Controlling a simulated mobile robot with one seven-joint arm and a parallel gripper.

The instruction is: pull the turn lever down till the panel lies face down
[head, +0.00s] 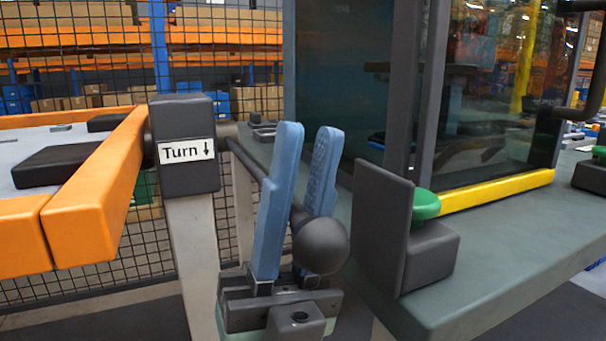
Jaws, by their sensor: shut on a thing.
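The turn lever (250,161) is a thin dark rod with a round black ball knob (320,244) at its end. It slopes down to the right from a pivot beside a dark post head labelled "Turn" with a down arrow (187,150). My gripper (308,135) points up, its two blue fingers on either side of the rod just behind the knob, shut on it. The left finger hides part of the rod. The orange-framed panel (95,200) is at the left, roughly level, with a grey surface and dark blocks showing on top.
A grey-green bench (490,250) fills the right, with a dark upright plate (382,225) and green button (426,205) close to my gripper's right. A glazed enclosure with a yellow sill (497,190) stands on it. A mesh fence (85,280) and shelves are behind.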

